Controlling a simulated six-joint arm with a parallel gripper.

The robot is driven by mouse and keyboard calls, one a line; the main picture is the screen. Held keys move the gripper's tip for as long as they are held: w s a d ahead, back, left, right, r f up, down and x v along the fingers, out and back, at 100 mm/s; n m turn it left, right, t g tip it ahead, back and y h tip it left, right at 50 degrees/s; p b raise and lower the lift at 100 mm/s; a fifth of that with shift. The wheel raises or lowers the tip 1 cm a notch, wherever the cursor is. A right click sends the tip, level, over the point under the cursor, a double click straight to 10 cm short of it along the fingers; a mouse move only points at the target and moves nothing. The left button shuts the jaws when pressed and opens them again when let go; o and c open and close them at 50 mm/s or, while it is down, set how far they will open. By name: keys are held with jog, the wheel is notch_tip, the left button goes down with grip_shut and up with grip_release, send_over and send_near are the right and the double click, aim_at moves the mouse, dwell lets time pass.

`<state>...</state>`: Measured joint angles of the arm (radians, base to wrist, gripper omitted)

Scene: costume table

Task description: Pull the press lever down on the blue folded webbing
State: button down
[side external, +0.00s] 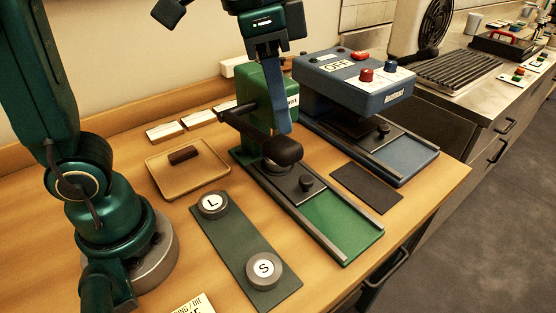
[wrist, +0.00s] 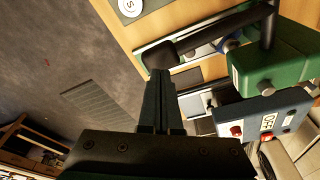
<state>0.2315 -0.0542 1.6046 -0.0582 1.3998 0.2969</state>
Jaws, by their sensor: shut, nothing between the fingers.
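The green hand press (side external: 250,88) stands mid-table, with a green sliding bed in front. Its black press lever (side external: 240,118) slopes down towards the camera and ends in a thick knob (side external: 284,151); the lever also shows in the wrist view (wrist: 215,32). My gripper (side external: 284,130) points down with its long fingers shut and empty. The fingertips (wrist: 160,74) are close to the lever knob; I cannot tell whether they touch. A small blue piece (wrist: 231,45) under the press, partly hidden by the lever, may be the folded webbing. The webbing is not clear in the side view.
A blue press marked OFF (side external: 355,80) stands close on the right, beside a dark pad (side external: 367,187). A green mat (side external: 236,240) carries round L and S dies. A tan tray (side external: 160,175) holds a brown block. Bare table lies at the front right.

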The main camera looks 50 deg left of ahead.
aim_at(281, 142)
jog(key=shift+f, duration=0.15)
jog(key=shift+s+a+x, duration=0.1)
jog(key=shift+s+x, duration=0.1)
jog(key=shift+x, duration=1)
jog(key=shift+s+a+x, duration=0.15)
jog(key=shift+s+x, duration=0.05)
jog(key=shift+x, duration=0.95)
jog(key=shift+f, duration=0.15)
jog(key=shift+f, duration=0.7)
jog(key=shift+a+f, duration=0.1)
jog(key=shift+f, duration=0.55)
